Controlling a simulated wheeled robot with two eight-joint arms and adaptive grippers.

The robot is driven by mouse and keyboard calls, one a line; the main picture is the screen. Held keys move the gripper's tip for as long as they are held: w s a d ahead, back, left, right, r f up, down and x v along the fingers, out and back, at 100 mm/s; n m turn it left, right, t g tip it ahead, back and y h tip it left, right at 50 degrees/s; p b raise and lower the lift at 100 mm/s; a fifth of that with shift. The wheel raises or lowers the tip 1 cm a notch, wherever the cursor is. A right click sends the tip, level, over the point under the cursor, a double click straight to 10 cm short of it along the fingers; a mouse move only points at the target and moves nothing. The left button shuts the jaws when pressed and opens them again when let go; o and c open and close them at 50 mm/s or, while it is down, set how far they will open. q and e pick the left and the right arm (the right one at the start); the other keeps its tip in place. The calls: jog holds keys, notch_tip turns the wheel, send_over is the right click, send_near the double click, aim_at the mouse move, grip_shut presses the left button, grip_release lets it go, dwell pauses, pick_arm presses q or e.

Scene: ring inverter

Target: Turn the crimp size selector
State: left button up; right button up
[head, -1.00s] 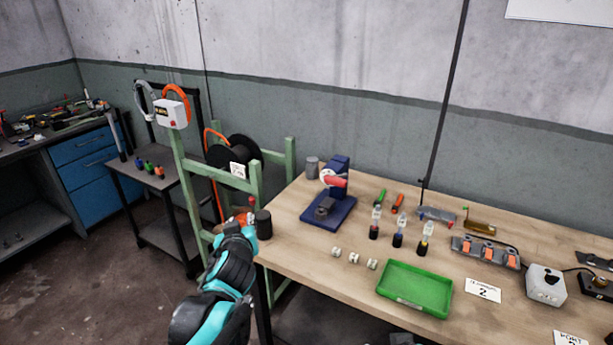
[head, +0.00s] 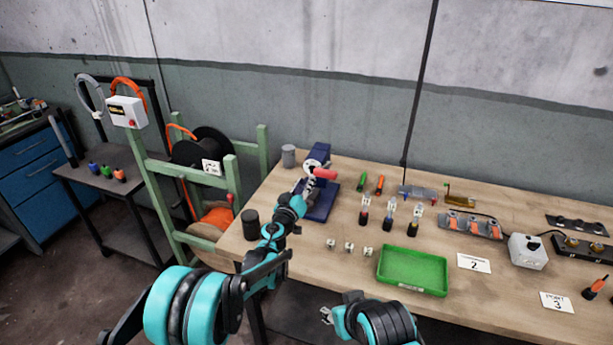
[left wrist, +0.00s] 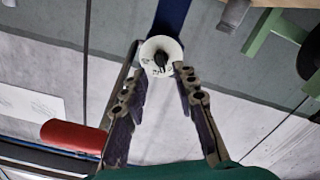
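The blue crimp press (head: 319,205) stands at the back left of the workbench, with a red handle (head: 325,174) at its upper part. In the left wrist view its selector is a white round dial (left wrist: 153,45) with a dark centre knob (left wrist: 161,59); the red handle (left wrist: 75,137) lies to the left. My left gripper (head: 309,181) is at the front of the press. In the left wrist view its fingers (left wrist: 162,70) are apart, with the dial between and just beyond their tips; contact cannot be told. My right gripper (head: 327,314) is below the bench's front edge, its opening unclear.
A dark cylinder (head: 251,224) and a grey cylinder (head: 289,156) stand left of the press. Small white parts (head: 349,247), upright tools (head: 388,217) and a green tray (head: 413,272) lie to the right. A green cable rack (head: 161,192) stands left of the bench.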

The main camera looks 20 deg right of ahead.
aim_at(311, 172)
pick_arm(q)
jog(key=b+x, duration=0.1)
jog(key=x, duration=0.4)
grip_shut()
